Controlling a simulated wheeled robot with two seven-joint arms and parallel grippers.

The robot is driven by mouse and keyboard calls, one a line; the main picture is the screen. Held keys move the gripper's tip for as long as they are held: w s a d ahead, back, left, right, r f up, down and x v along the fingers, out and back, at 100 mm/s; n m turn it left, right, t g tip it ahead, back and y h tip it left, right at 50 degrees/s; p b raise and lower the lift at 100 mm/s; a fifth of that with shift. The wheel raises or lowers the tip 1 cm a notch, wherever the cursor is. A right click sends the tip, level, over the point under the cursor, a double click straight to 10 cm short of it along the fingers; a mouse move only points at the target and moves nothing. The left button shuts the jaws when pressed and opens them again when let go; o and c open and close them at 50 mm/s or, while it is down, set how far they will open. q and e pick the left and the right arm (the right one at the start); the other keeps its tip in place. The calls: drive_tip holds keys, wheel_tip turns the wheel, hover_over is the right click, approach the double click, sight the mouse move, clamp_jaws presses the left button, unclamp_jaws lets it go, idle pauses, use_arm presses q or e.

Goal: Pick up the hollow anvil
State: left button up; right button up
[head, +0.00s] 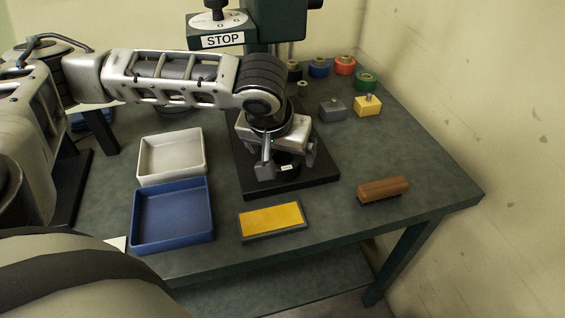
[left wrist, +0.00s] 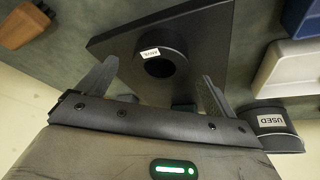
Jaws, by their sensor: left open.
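The hollow anvil (head: 287,167) is a short black ring with a small white label, and it stands on a black base plate (head: 322,180) in the middle of the bench. In the left wrist view, the anvil (left wrist: 180,46) shows its round central hole. My left gripper (head: 286,160) is over it, pointing down, with its jaws open. In the left wrist view, the fingers of the left gripper (left wrist: 160,70) are apart, one on each side of the anvil. I cannot tell whether they touch it. The gripper partly hides the anvil in the head view. My right gripper is not in view.
A green press (head: 265,25) with a STOP sign stands behind. A white tray (head: 142,172) and blue tray (head: 136,240) are left; a yellow pad (head: 272,220) and wooden-handled brush (head: 383,190) are in front. A container labelled USED (left wrist: 275,128) shows in the wrist view.

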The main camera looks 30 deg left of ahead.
use_arm(q)
drive_tip(key=x, duration=0.2)
drive_tip(key=shift+w+f, duration=0.1)
drive_tip(key=shift+f, duration=0.15)
drive_tip(key=c, duration=1.3)
drive_tip(key=shift+r, duration=0.1)
drive_tip(key=c, duration=0.3)
drive_tip(key=shift+c, duration=0.2)
